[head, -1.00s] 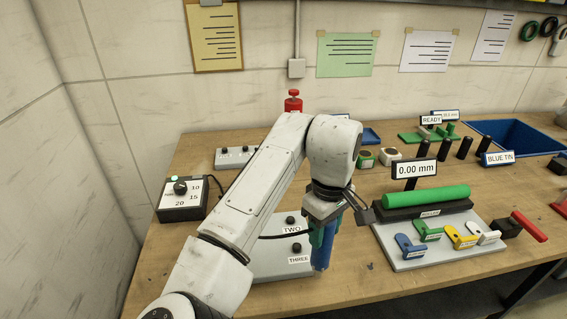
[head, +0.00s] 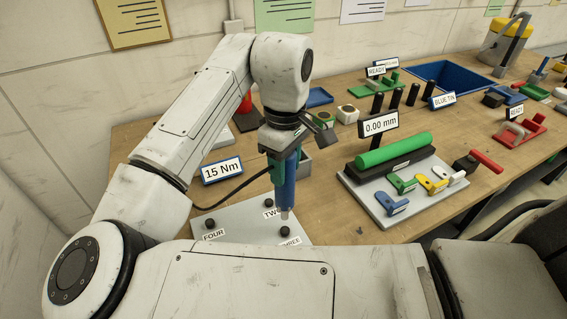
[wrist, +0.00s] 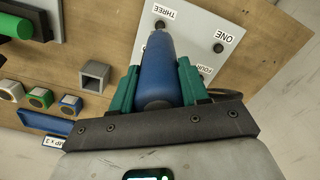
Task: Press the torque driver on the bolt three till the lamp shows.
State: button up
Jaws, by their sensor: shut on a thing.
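My gripper (head: 284,160) points down and is shut on the blue torque driver (head: 290,185). In the wrist view its green pads (wrist: 158,88) clasp both sides of the driver (wrist: 160,70). The driver stands nearly upright over the grey bolt plate (head: 238,216), its narrow tip close to the THREE label (head: 290,241). In the wrist view the tip points toward the dark bolt three (wrist: 160,25), beside its label. I cannot tell whether tip and bolt touch. Labels TWO (head: 270,213) and FOUR (head: 213,236) show too. I cannot make out a lit lamp.
A 15 Nm sign (head: 222,170) stands left of the driver. A small grey open box (wrist: 95,76) lies close to the plate. A grey fixture with a green roller (head: 394,149) stands to the right. My own arm covers the front of the plate in the head view.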

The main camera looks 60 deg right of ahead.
jog(key=shift+f+b, duration=1.55)
jog(key=shift+f, duration=1.05)
jog(key=shift+s+f, duration=0.1)
jog(key=shift+f, duration=0.05)
dwell(0.4)
jog(key=shift+p, duration=0.35)
notch_tip(320, 180, up, 4)
jog(key=p, duration=0.4)
jog(key=shift+r, duration=0.25)
jog(key=shift+r+p, duration=0.45)
jog(key=shift+r, duration=0.45)
